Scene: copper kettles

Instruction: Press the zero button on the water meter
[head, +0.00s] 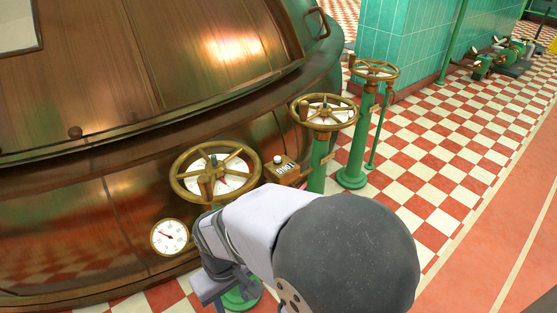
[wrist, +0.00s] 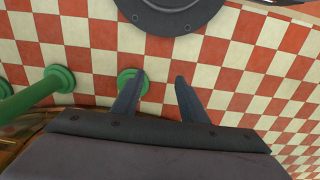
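The water meter (head: 287,172) is a small brass box with a row of digits on its face, mounted between two brass handwheels beside the copper kettle. A small pale round button (head: 278,159) sticks up on its top; I take it to be the zero button. My gripper shows in the wrist view (wrist: 160,80) with its two dark fingers apart and nothing between them, pointing over the checked floor. In the head view my arm is in front of and below the meter, and the gripper's fingertips are hard to make out there. The meter is not seen in the wrist view.
The copper kettle (head: 110,195) fills the left. A near handwheel (head: 190,192) with a white dial behind it and a pressure gauge (head: 169,237) are close to my arm. Two more handwheels (head: 325,112) (head: 374,69) stand on green posts. Checked floor (head: 440,160) is open at right.

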